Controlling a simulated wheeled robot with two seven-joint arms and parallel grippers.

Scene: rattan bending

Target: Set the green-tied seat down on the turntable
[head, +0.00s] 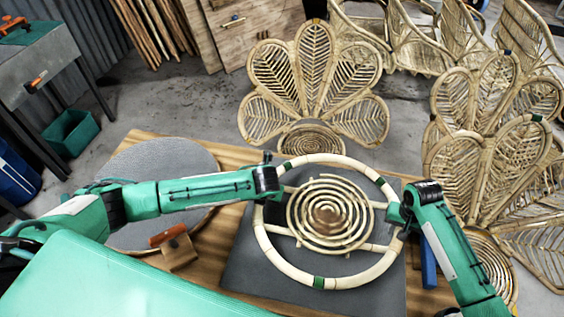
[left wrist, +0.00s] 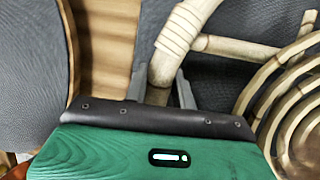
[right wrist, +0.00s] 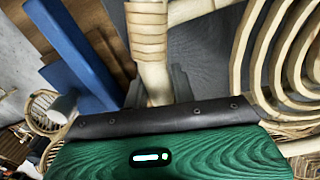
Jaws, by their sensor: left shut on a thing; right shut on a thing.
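The green-tied seat (head: 285,268) is a pale rattan ring with crossbars and a spiral centre (head: 328,212). A green tie (head: 318,282) shows on its near rim. My left gripper (head: 268,190) is shut on the left rim, also seen in the left wrist view (left wrist: 160,85). My right gripper (head: 399,214) is shut on the right rim, also seen in the right wrist view (right wrist: 155,88). The seat appears level over a dark grey mat (head: 245,285); I cannot tell whether it touches. A round grey disc (head: 150,165), likely the turntable, lies left, partly behind my left arm.
The wooden table (head: 222,262) carries a small wooden block with an orange-brown handle (head: 175,245) and a blue bar (head: 428,262) beside my right arm. A petal-backed rattan chair (head: 312,80) stands beyond the table. More rattan chairs (head: 490,110) crowd the right.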

